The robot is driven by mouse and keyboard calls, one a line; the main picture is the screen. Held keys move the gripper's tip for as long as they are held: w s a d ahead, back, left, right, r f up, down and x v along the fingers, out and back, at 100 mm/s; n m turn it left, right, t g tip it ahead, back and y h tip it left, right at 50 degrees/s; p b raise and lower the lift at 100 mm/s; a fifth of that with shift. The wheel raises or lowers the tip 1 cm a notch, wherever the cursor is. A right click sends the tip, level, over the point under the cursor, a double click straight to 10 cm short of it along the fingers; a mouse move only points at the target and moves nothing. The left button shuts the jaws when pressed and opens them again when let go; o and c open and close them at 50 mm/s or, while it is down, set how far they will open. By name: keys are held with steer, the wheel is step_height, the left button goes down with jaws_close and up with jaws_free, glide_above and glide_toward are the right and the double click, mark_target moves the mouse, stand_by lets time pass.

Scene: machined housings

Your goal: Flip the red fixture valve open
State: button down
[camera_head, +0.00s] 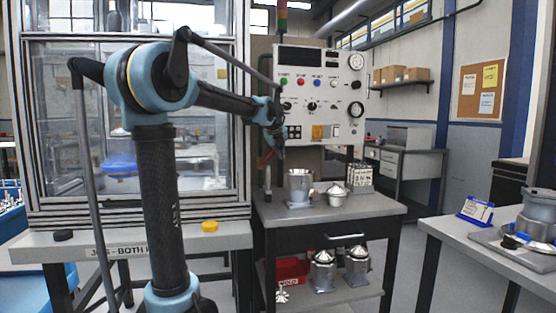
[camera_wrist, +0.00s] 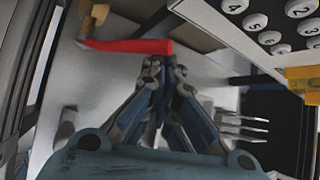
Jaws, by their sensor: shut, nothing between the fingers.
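The red valve handle (camera_wrist: 125,46) shows in the wrist view as a long lever running left to right, joined at its left end to a brass-coloured valve body (camera_wrist: 94,18). In the head view the red handle (camera_head: 265,158) is a small sliver beside my gripper, below the control panel. My gripper (camera_wrist: 163,68) is shut and empty, its fingertips close to the right, free end of the handle. I cannot tell whether they touch it. In the head view my gripper (camera_head: 278,146) points downward and partly covers the valve area.
A white control panel (camera_head: 322,84) with knobs and buttons stands just behind my gripper. Below it is a grey bench (camera_head: 335,211) with metal housings (camera_head: 300,187). A glazed cabinet (camera_head: 60,110) stands at the left. Yellow block (camera_wrist: 301,80) and prongs (camera_wrist: 238,126) lie right of my fingers.

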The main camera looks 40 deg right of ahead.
steer(key=shift+w+a+r, duration=0.4)
steer(key=shift+a+r, duration=0.4)
steer(key=shift+r, duration=0.05)
steer(key=shift+a+r, duration=0.1)
steer(key=v, duration=1.1)
steer(key=shift+a+r, duration=0.2)
steer(key=shift+a, duration=0.1)
steer(key=shift+s, duration=0.1)
steer(key=shift+s, duration=0.1)
